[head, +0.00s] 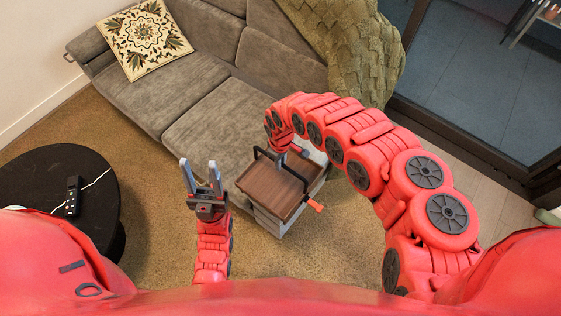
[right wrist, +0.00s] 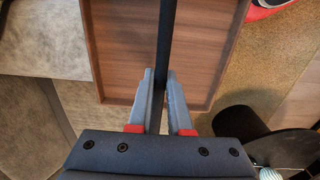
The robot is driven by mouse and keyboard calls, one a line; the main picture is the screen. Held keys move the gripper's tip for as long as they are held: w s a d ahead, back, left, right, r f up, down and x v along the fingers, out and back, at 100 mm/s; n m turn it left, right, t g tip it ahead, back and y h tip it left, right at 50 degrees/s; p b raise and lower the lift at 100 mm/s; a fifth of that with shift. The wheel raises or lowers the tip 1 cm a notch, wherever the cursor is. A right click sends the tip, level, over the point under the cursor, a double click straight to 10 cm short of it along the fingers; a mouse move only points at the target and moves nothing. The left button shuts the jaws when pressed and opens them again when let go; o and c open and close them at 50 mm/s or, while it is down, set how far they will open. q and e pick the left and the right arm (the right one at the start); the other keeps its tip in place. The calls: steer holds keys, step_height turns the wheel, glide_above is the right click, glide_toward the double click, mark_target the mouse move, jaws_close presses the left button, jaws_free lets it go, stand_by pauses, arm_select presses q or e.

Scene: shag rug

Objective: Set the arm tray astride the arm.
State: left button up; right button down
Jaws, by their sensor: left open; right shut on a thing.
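The arm tray (head: 262,182) is a brown wooden tray with a raised rim and a black handle. My right gripper (head: 284,158) is shut on that handle; in the right wrist view its fingers close on the black bar (right wrist: 166,40) above the wood (right wrist: 118,50). An orange tab (head: 316,206) sticks out beside the tray. A grey block (head: 268,222) shows under the tray; whether it is the sofa arm or a part of the tray, I cannot tell. The tray hides most of what lies below it. My left gripper (head: 200,172) is open and empty, left of the tray.
A grey sofa (head: 205,110) with a patterned cushion (head: 145,38) and a green throw (head: 350,40) stands behind. A round black table (head: 95,170) with a remote (head: 72,190) is at the left. Carpet (head: 150,200) lies open between table and tray.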

steer(key=shift+f, duration=0.1)
steer(key=c, duration=0.8)
jaws_free()
steer(key=shift+o, duration=0.2)
step_height(320, 180, up, 18)
steer(key=p, duration=0.3)
steer(key=shift+f+p, duration=0.15)
steer(key=shift+p, duration=0.15)
